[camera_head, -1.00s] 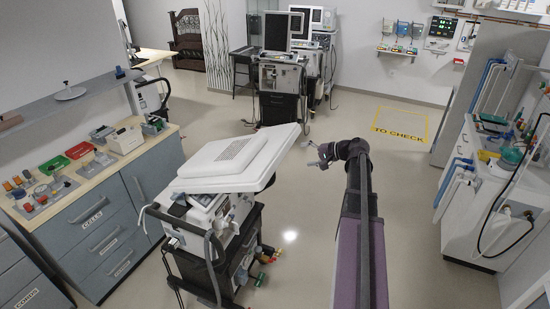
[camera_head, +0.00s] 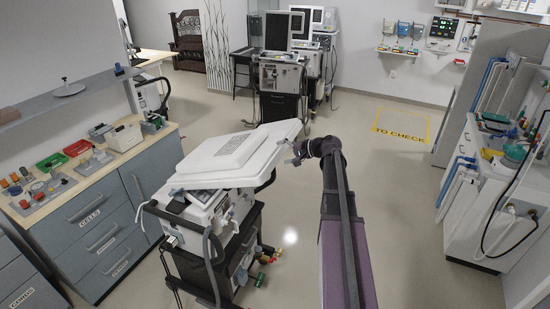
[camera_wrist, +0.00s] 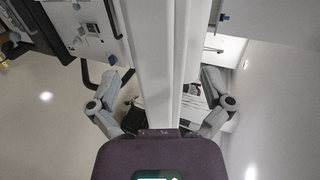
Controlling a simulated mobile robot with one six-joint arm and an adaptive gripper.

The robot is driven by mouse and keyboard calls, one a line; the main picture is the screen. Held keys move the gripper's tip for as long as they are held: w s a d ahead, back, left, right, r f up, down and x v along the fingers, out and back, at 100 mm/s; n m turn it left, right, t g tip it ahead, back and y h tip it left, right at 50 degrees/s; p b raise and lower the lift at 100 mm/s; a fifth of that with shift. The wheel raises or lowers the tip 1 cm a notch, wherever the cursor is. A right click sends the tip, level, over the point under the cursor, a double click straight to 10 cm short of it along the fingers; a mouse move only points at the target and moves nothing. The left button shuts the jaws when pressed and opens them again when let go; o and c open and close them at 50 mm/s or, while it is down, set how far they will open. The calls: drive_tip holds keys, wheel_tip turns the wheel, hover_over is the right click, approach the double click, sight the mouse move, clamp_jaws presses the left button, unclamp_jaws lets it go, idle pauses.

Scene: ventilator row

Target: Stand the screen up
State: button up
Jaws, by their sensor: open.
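The screen (camera_head: 235,155) is a white panel with a vented back. It lies tilted back, nearly flat, on top of the ventilator cart (camera_head: 215,240) in the head view. My gripper (camera_head: 299,150) is at the screen's right edge. In the wrist view, the white edge of the screen (camera_wrist: 165,45) runs between the two fingers of my open gripper (camera_wrist: 166,75), with a gap visible on each side. The screen's display face is hidden in the head view.
A counter with drawers (camera_head: 105,215) stands left of the cart. Other ventilators (camera_head: 280,80) with upright screens stand at the back. A white machine with hoses (camera_head: 490,190) is at the right. The floor (camera_head: 430,220) between is clear.

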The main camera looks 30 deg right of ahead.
drive_tip(key=shift+b+x, duration=0.45)
drive_tip(key=shift+x, duration=1.4)
drive_tip(key=shift+s, duration=0.1)
drive_tip(key=c, duration=1.3)
drive_tip(key=shift+r, duration=0.1)
drive_tip(key=shift+r, duration=0.1)
